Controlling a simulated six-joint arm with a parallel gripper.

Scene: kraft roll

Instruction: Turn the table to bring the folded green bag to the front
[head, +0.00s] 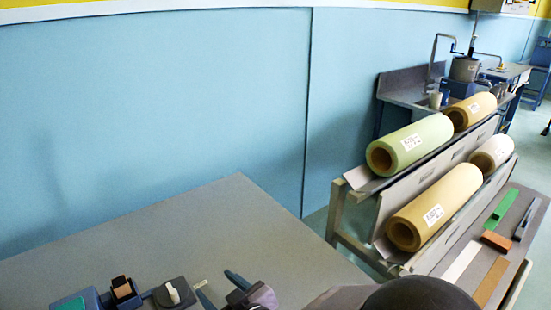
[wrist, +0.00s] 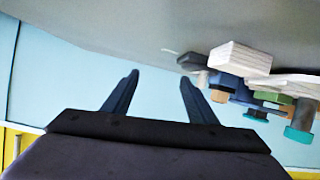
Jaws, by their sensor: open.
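My gripper (head: 215,280) is at the bottom of the head view, low over the grey table (head: 200,225). In the wrist view its two dark fingers (wrist: 158,88) are spread apart with nothing between them. A flat green strip (head: 501,209) lies on a grey surface (head: 515,255) at the far right, well away from my gripper. A green-topped block (head: 70,304) is cut off at the bottom left. I cannot tell whether either is the folded green bag. No turning table can be made out for certain.
A rack (head: 340,210) holds a green roll (head: 412,143) and several tan or cream rolls. Brown, white and grey flat pieces lie beside the green strip. A dark holder with a white knob (head: 173,292) stands left of my gripper. Pale wooden blocks (wrist: 240,58) show in the wrist view. The table's middle is clear.

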